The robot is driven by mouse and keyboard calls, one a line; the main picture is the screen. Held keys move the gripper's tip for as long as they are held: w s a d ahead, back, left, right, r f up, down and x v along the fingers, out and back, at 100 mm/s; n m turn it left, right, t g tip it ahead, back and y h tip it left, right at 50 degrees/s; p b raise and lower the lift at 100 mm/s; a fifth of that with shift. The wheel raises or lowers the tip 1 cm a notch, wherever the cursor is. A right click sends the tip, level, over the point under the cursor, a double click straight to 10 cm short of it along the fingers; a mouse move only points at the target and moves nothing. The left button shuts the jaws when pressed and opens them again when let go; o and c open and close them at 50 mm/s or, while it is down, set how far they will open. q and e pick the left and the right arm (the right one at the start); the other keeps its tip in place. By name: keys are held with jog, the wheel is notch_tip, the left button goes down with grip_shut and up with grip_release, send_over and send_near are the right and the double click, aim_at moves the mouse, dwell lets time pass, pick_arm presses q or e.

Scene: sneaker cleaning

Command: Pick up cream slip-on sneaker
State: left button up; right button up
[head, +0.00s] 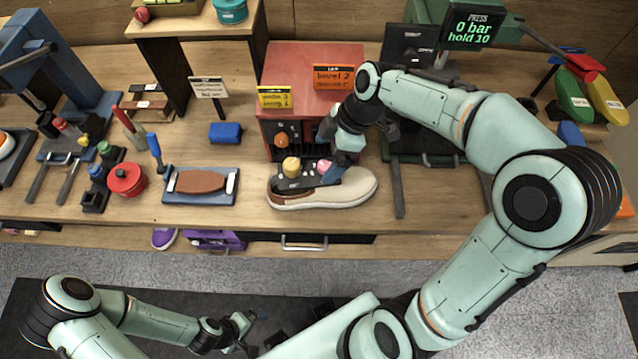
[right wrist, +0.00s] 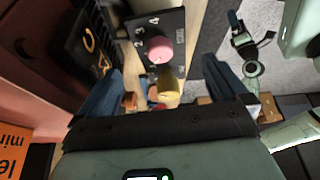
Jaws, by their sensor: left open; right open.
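The cream slip-on sneaker (head: 352,188) lies on the wooden bench in the head view, at the front of a red machine. Its pale sole faces the bench's front edge. A black control panel (head: 303,174) with a pink and a yellow knob covers part of it in this view. My right gripper (head: 332,163) is open above the sneaker's back side, close to the panel. In the right wrist view the panel's pink knob (right wrist: 159,49) shows between the open fingers; I cannot make out the sneaker there. My left gripper (head: 243,328) is open and empty, low in front of the bench.
The red machine (head: 310,75) with yellow and orange signs stands behind the sneaker. A blue tray (head: 170,193) with a brown piece lies to the left, near a red round container (head: 127,179).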

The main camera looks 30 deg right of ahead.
aim_at(321, 165)
jog(key=shift+x, duration=0.8)
jog(key=x, duration=0.5)
jog(key=shift+s+f, duration=0.1)
jog(key=shift+f, duration=0.05)
grip_shut()
